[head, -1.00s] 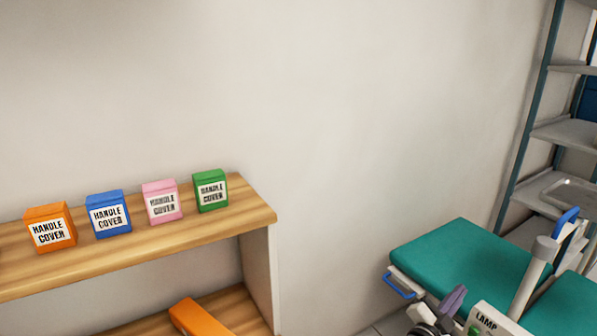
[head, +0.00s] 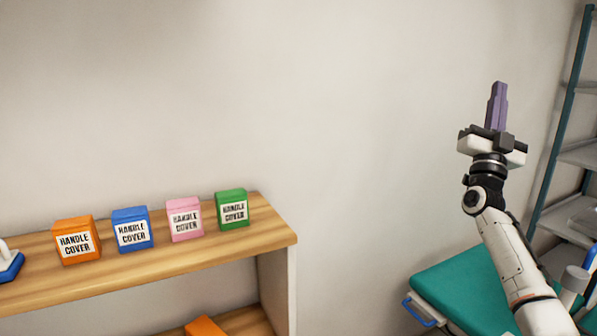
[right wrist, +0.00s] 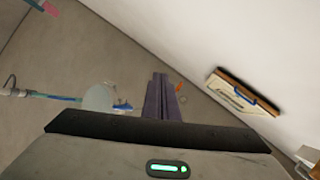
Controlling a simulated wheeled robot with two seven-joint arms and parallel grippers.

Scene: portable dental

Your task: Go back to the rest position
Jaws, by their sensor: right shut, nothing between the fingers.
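My right gripper (head: 498,92) is raised in front of the wall at the right of the head view, fingers pointing up. Its purple fingers are together and hold nothing. The same shut fingers (right wrist: 160,92) show in the middle of the right wrist view. My left gripper is not in view.
A wooden shelf (head: 205,258) at the left holds orange (head: 77,240), blue (head: 132,230), pink (head: 184,219) and green (head: 232,209) handle cover boxes. A teal-topped surface (head: 455,285) lies below my right arm. A metal rack (head: 560,150) stands at the far right.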

